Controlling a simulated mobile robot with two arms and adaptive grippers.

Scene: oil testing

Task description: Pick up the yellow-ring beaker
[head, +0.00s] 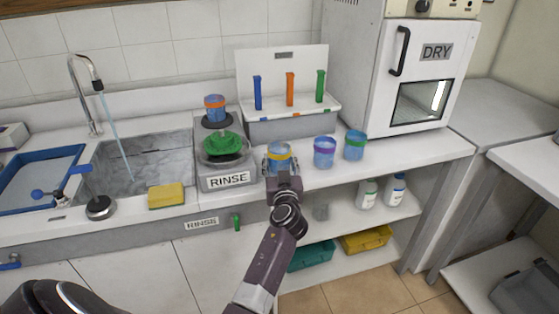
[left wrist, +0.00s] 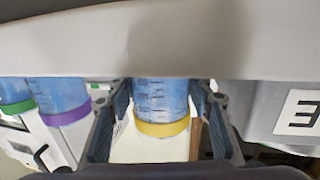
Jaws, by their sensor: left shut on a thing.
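The yellow-ring beaker (head: 279,152) is blue with a yellow band and stands upright at the counter's front, right of the rinse unit. It also shows in the left wrist view (left wrist: 161,105). My left gripper (head: 280,166) is around it, with one finger on each side, shut on it. The gripper hides the beaker's lower part in the head view, so I cannot tell whether its base touches the counter. My right gripper is not in view.
A purple-ring beaker (head: 324,152) and a green-ring beaker (head: 354,145) stand close to the right. The rinse unit (head: 229,180) is close on the left, with an orange-ring beaker (head: 215,108) behind.

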